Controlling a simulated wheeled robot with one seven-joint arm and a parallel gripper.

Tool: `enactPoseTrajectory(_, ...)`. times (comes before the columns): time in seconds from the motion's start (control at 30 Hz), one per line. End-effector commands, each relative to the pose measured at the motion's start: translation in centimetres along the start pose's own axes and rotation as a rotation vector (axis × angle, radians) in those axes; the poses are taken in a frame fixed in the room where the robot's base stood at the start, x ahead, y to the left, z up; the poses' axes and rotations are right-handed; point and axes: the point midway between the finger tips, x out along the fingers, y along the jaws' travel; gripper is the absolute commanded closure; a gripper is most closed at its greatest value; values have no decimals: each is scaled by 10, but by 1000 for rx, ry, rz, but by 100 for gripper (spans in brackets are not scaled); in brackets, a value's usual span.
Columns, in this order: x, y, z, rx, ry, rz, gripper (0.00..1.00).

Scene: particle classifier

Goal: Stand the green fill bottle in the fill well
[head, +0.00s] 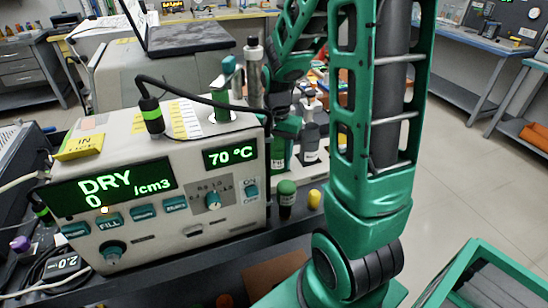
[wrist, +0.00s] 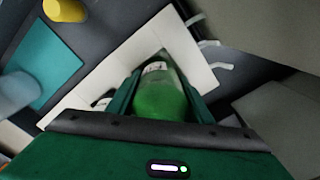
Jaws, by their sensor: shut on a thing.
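My gripper (wrist: 162,98) is shut on the green fill bottle (wrist: 160,98), whose green body and pale label show between the fingers in the wrist view. The classifier (head: 170,190) is a pale box whose display reads "DRY 0 /cm3", with "70 °C" on a smaller one. A pale round fitting with a green upright part (head: 222,105) is on its top; I cannot tell whether this is the fill well.
A metal cylinder (head: 253,72) stands behind. A green-rimmed bin (head: 440,280) is at lower right.

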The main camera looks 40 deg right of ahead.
Motion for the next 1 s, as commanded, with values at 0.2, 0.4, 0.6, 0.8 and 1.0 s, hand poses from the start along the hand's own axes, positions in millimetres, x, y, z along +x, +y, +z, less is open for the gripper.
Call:
enactPoseTrajectory(0.2, 2, 0, 0, 0, 0, 0, 42)
enactPoseTrajectory(0.4, 2, 0, 0, 0, 0, 0, 35)
enactPoseTrajectory(0.6, -2, 0, 0, 0, 1, -1, 35)
enactPoseTrajectory(0.8, -28, -1, -1, 0, 4, -3, 35)
enactPoseTrajectory(1.0, -69, -1, -1, -1, 5, -4, 35)
